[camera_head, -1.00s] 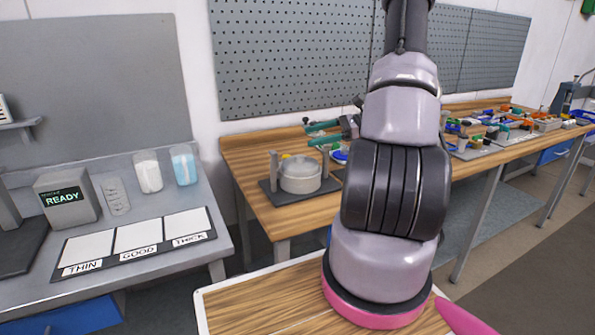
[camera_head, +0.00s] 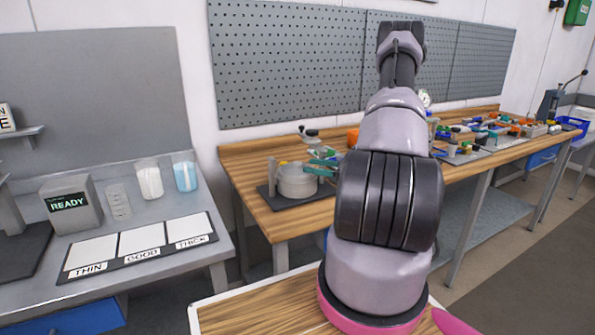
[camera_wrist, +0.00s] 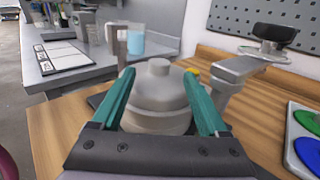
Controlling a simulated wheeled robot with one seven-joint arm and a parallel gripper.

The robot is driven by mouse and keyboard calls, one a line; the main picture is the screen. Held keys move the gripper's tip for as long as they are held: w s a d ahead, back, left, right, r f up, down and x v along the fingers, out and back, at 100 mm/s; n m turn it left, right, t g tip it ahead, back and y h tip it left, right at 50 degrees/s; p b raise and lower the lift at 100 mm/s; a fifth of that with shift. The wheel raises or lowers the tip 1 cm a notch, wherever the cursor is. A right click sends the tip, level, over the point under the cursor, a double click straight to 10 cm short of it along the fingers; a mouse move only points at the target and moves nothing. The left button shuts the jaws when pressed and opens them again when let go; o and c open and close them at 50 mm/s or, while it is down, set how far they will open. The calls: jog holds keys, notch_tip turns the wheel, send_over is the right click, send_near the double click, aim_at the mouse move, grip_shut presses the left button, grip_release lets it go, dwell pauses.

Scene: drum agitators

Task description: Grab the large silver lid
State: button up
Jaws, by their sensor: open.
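The large silver lid (camera_wrist: 158,88) is a rounded grey cover with a raised knob on top. It sits on a round grey pot or drum (camera_head: 297,183) on a dark base plate at the left end of the wooden bench. My gripper (camera_wrist: 158,95) has two green fingers, spread apart. In the wrist view they stretch toward the lid, one at each side of it in the picture. I cannot tell whether they touch it. In the head view the green fingertips (camera_head: 322,164) are at the right of the drum. Nothing is held.
A grey post with an arm and black knob (camera_wrist: 274,33) stands right of the drum. A tray (camera_wrist: 302,140) with green and blue discs lies further right. On the left, a grey table holds a READY box (camera_head: 70,202), beakers (camera_head: 185,172) and labelled white pads (camera_head: 142,238).

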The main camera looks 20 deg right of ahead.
aim_at(297, 169)
jog(key=x, duration=0.4)
jog(key=shift+w+a, duration=0.2)
jog(key=shift+a, duration=0.05)
grip_shut()
dwell(1.2)
